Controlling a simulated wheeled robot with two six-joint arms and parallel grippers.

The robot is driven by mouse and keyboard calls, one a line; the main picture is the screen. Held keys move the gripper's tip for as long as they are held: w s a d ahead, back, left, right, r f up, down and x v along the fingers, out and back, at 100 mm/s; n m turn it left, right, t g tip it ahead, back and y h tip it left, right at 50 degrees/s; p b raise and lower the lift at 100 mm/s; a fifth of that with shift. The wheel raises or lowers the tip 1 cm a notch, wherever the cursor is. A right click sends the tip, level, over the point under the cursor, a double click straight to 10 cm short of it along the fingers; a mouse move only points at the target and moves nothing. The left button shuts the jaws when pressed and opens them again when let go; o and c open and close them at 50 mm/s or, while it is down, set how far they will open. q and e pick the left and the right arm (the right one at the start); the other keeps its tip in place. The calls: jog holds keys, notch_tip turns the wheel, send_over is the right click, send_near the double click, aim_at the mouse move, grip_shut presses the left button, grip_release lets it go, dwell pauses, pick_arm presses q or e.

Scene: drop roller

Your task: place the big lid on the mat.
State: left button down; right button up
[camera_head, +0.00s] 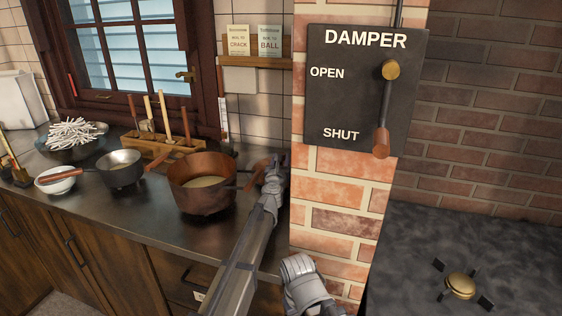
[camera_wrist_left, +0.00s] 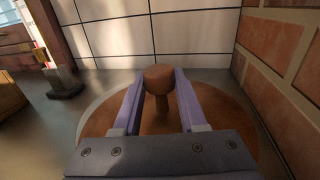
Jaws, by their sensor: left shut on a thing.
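The big lid (camera_wrist_left: 225,112) is a round copper-brown disc with a knob (camera_wrist_left: 159,82). In the left wrist view the knob sits between the two fingers of my left gripper (camera_wrist_left: 158,100), which is shut on it. A paler grey band curves around the lid's left edge; I cannot tell whether it is the mat. In the head view my left gripper (camera_head: 273,176) is at the back of the counter beside the brick pillar, with part of the lid (camera_head: 258,171) showing to its left. I cannot tell whether the lid touches the surface below.
A smaller steel pan (camera_head: 121,170), a white bowl (camera_head: 55,180) and a wooden utensil rack (camera_head: 160,150) are further left. The brick pillar (camera_head: 340,195) closes off the right side.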

pick_arm(q)
jog(key=c, duration=0.9)
grip_release()
jog(key=shift+f, duration=0.15)
jog(key=o, duration=0.4)
jog(key=shift+o, duration=0.2)
jog(key=shift+s+r, duration=0.1)
jog(key=shift+r, duration=0.15)
jog(key=s, duration=0.4)
jog(key=s+a, duration=0.1)
jog(key=s, duration=0.6)
jog(key=shift+s+a, duration=0.15)
jog(key=shift+s, duration=0.25)
